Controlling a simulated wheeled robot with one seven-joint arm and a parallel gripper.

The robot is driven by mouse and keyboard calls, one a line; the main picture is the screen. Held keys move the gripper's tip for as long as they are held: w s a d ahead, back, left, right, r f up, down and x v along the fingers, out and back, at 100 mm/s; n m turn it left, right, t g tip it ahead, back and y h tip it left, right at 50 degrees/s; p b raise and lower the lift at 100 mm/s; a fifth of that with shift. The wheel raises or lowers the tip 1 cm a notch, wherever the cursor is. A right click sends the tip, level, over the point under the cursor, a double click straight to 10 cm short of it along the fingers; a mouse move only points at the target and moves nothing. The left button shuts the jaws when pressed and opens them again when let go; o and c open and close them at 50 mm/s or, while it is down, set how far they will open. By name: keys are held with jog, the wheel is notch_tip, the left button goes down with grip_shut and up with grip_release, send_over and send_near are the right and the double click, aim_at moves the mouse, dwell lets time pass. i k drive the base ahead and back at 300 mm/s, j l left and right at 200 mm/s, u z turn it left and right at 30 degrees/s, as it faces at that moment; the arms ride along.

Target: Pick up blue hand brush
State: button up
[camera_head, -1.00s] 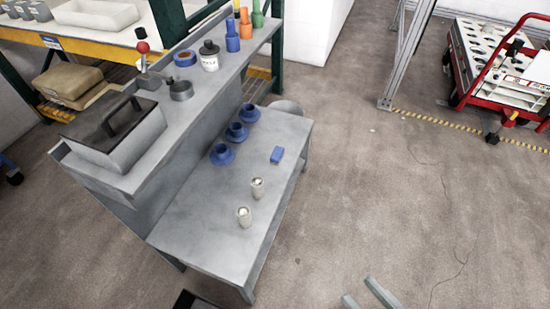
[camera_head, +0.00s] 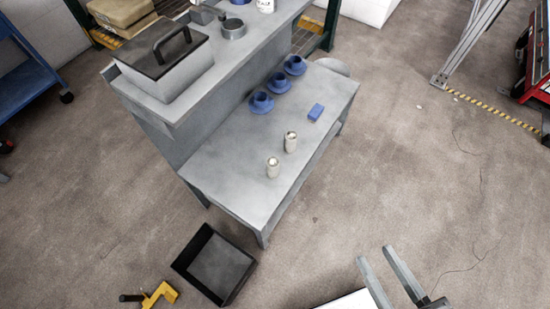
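A small blue block-shaped item (camera_head: 316,112), which looks like the blue hand brush, lies on the right part of the grey workbench's lower top (camera_head: 235,170). Its bristles cannot be made out. My gripper (camera_head: 376,254) is at the bottom right, its two grey fingers apart with nothing between them. It is over the floor, in front of the bench and well apart from the blue item.
Two pale cylinders (camera_head: 273,167) and several blue cup-like parts (camera_head: 262,102) stand near the blue item. A raised shelf with a lidded grey box (camera_head: 170,68) runs behind. A black open bin (camera_head: 214,264) and a yellow tool (camera_head: 160,295) are on the floor.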

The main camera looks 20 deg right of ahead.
aim_at(314, 115)
jog(key=i+l+u, duration=0.1)
jog(key=u, duration=0.6)
jog(key=i+l+u, duration=0.2)
jog(key=l+u, duration=0.3)
jog(key=l, duration=0.3)
jog(key=l+u, duration=0.45)
jog(key=l, duration=0.35)
jog(key=l+u, duration=0.1)
jog(key=l, duration=1.5)
